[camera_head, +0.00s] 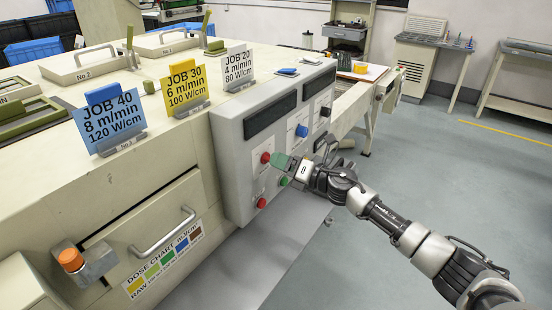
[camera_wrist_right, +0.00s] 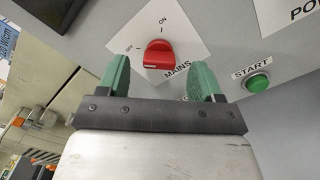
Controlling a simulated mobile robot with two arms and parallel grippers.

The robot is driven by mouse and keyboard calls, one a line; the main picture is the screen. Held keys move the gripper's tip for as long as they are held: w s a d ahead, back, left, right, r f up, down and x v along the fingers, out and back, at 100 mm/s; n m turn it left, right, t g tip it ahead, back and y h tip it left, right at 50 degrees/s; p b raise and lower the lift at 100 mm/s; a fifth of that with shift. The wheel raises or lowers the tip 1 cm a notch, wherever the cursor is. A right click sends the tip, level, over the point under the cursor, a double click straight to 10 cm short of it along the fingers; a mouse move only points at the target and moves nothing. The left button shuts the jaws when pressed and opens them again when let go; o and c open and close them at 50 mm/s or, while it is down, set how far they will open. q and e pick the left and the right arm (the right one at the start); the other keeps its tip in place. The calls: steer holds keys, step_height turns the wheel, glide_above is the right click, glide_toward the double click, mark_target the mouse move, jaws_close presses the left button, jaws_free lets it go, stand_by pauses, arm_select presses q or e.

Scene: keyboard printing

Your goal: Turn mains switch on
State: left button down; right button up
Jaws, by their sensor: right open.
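The red mains switch (camera_head: 265,157) is a knob on the grey control panel (camera_head: 236,150) of the cream machine. In the right wrist view the knob (camera_wrist_right: 158,55) sits on a white plate marked MAINS, OFF and ON. I cannot tell for sure which mark it points to. My right gripper (camera_head: 281,163) is close to the panel. Its green fingers (camera_wrist_right: 163,80) are spread and empty, with the knob showing between and just beyond them. Any contact with the knob cannot be made out. My left gripper is out of view.
A green START button (camera_wrist_right: 257,82) is right of the fingers in the wrist view. A red button (camera_head: 261,202) is lower on the panel, with a blue switch (camera_head: 301,130) farther along. Job cards, including a yellow one (camera_head: 185,88), stand on the machine top. Floor to the right is clear.

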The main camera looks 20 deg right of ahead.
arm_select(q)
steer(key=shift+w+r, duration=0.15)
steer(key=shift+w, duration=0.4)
arm_select(e)
steer(key=shift+x, duration=1.15)
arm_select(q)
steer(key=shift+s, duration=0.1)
arm_select(e)
steer(key=shift+c, duration=0.8)
steer(key=c, duration=0.8)
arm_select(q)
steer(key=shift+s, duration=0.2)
arm_select(e)
steer(key=shift+o, duration=0.2)
